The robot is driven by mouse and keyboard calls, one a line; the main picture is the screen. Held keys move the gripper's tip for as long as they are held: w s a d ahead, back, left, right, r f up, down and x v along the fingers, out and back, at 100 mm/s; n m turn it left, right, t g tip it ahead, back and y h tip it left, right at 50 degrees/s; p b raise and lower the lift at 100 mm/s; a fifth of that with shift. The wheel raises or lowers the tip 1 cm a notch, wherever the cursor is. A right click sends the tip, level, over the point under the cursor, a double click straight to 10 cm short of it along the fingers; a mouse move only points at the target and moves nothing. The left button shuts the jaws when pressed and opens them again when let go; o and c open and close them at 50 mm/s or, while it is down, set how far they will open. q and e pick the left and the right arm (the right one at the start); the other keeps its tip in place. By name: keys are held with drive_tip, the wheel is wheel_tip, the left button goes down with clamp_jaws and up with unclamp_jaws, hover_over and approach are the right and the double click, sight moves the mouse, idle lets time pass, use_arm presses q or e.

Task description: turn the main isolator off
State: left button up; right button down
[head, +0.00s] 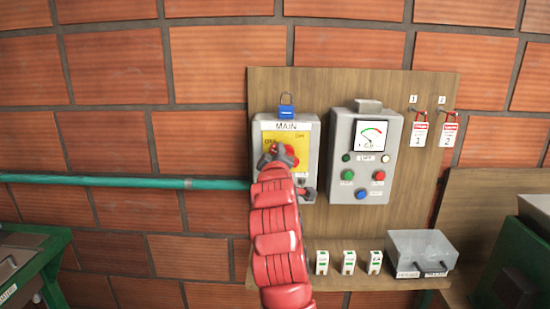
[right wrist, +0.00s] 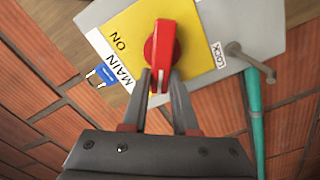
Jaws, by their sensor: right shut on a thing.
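The main isolator is a grey box (head: 312,150) on the wooden board, with a white MAIN label (head: 286,126) and a yellow plate (head: 298,137). Its red rotary handle (head: 289,154) is partly hidden by my right arm in the head view. In the right wrist view the red handle (right wrist: 162,40) shows clearly on the yellow plate (right wrist: 125,28), with the word ON to its left. My right gripper (right wrist: 163,82) is shut on the handle's near end, one finger on each side. The gripper also shows in the head view (head: 273,160). My left gripper is not in view.
A blue padlock (head: 287,111) hangs above the isolator. A meter box (head: 362,155) with buttons stands to its right, then two red-and-white tags (head: 419,133) on hooks. A metal hasp (right wrist: 250,60) sits beside the LOCK label.

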drive_tip(key=shift+a+f+n+p, duration=0.1)
drive_tip(key=shift+f+n+p, duration=0.2)
drive_tip(key=shift+n, duration=0.8)
drive_tip(key=shift+f+n+p, duration=0.1)
drive_tip(key=shift+n+p, duration=0.3)
drive_tip(key=shift+n, duration=0.7)
drive_tip(key=shift+a+f+n+p, duration=0.1)
drive_tip(key=shift+f+n+p, duration=0.2)
drive_tip(key=shift+n, duration=0.8)
drive_tip(key=shift+r, duration=0.1)
drive_tip(key=c, duration=0.7)
unclamp_jaws()
